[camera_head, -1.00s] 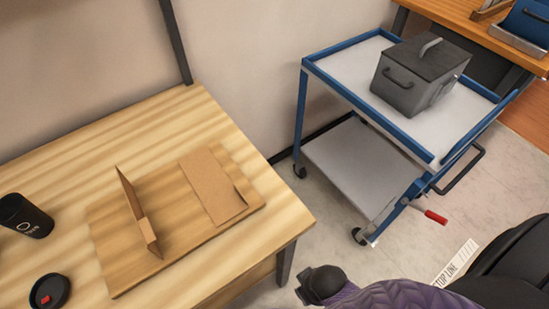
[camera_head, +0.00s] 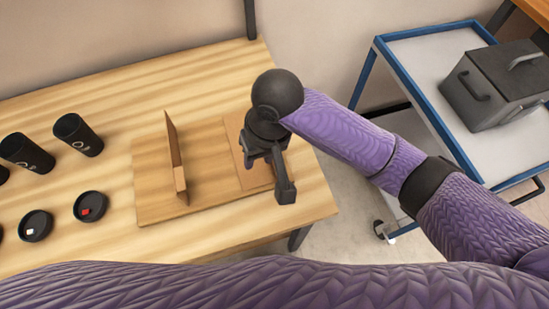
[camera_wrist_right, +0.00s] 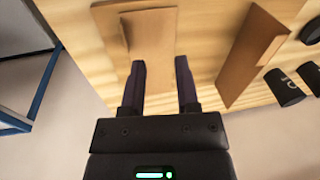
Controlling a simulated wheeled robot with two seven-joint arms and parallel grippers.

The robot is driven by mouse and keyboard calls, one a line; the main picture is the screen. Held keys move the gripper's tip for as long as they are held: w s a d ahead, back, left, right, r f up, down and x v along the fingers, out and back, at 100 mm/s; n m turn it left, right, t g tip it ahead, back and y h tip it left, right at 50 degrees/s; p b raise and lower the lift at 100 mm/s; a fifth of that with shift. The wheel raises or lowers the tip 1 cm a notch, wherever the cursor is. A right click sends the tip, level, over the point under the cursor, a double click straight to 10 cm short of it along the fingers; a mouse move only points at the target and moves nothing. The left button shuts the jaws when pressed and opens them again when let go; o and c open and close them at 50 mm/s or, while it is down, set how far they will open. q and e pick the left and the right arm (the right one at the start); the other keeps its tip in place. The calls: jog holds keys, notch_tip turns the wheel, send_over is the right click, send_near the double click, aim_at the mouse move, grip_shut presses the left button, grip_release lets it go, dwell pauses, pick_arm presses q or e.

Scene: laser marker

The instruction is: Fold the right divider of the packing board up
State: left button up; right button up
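The packing board (camera_head: 150,188) is a brown wooden panel lying on the table. Its left divider (camera_head: 175,150) stands upright. Its right divider (camera_head: 254,179) lies flat on the board's right side, partly hidden by my right gripper (camera_head: 267,172). In the right wrist view, the fingers of the right gripper (camera_wrist_right: 160,68) are apart with nothing between them. They point at the near part of the flat right divider (camera_wrist_right: 150,40); I cannot tell whether they touch it. The upright left divider (camera_wrist_right: 255,50) is to their right there. My left gripper is out of view.
Several black cups (camera_head: 80,135) and round black lids (camera_head: 91,206) stand left of the board. A blue cart (camera_head: 415,85) with a grey lidded box (camera_head: 490,85) stands to the right, apart from the table (camera_head: 60,95).

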aim_at(274, 165)
jog(key=w+d+h, duration=0.1)
jog(key=w+d+m+h, duration=0.1)
jog(key=w, duration=0.1)
jog(key=shift+d+r, duration=0.3)
jog(key=shift+r, duration=0.05)
notch_tip(274, 165, down, 9)
jog(key=b, duration=0.4)
jog(key=shift+r+b, duration=0.15)
jog(key=shift+b, duration=0.15)
jog(key=shift+f, duration=0.25)
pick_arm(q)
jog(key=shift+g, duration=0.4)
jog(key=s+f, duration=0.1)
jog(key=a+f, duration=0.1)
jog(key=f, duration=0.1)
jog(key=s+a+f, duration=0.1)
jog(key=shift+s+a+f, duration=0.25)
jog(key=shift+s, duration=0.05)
pick_arm(e)
grip_shut()
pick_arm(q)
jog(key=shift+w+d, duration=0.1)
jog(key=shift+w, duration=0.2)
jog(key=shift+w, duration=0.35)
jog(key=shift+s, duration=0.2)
